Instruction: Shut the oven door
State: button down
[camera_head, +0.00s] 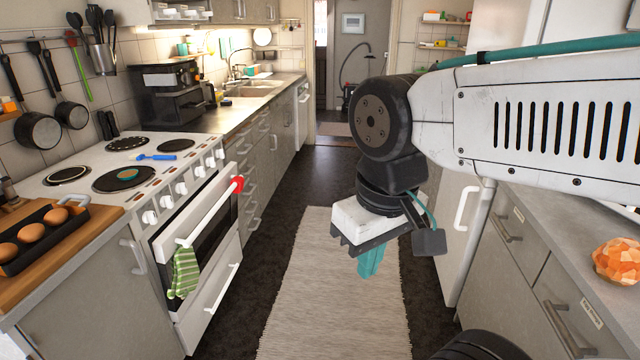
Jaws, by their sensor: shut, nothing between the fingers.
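The white cooker (165,185) stands on the left side of the galley. Its oven door (164,246) is near upright on the cooker's front, with a dark window and a white bar handle. I cannot tell whether a narrow gap is left along its top edge. A red round piece (238,184) sits at the handle's far end. A green striped towel (184,272) hangs from the near part of the handle. My gripper (369,264) has teal fingers, shut and empty, pointing down above the rug. It is well right of the door and apart from it.
A pale rug (320,290) covers the clear aisle floor. A drawer (215,295) lies under the oven door. Grey drawers (560,300) and a counter with an orange faceted object (617,262) bound the right.

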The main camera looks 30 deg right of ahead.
aim_at(183, 267)
jog(key=z, duration=0.75)
jog(key=i, duration=1.3)
jog(key=u, duration=0.9)
jog(key=i, duration=0.95)
jog(key=u, duration=0.75)
